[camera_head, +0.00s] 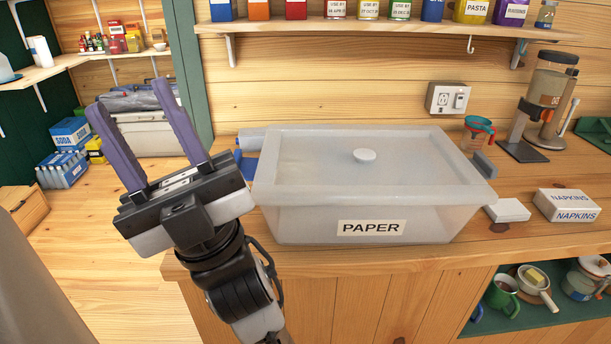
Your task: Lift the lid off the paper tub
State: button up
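The paper tub (300,228) is a translucent plastic box with a "PAPER" label on its front. It stands on the wooden counter. Its pale lid (310,165) lies on top, with a small round white knob (365,156) near the middle. My gripper (133,100) is in the air to the left of the tub, apart from it. Its two purple fingers point up and are spread, with nothing between them. My wrist hides part of the counter's left end.
Right of the tub on the counter (450,258) are a small white box (508,210), a napkins box (567,205), a teal and red cup (478,132) and a dispenser (545,100). A shelf (400,30) with several tins runs above. Blue items partly show behind the tub's left side.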

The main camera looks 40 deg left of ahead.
aim_at(299, 164)
jog(key=i+u, duration=0.1)
jog(key=u, duration=1.15)
jog(key=i+l, duration=0.15)
jog(key=l, duration=0.25)
jog(key=i+l, duration=0.15)
jog(key=l, duration=0.2)
jog(key=i+l, duration=0.15)
jog(key=l, duration=0.25)
jog(key=l+u, duration=0.25)
jog(key=l, duration=0.3)
jog(key=l+u, duration=0.2)
jog(key=l, duration=0.3)
jog(key=k+l+u, duration=0.25)
jog(key=l, duration=0.25)
jog(key=i, duration=0.1)
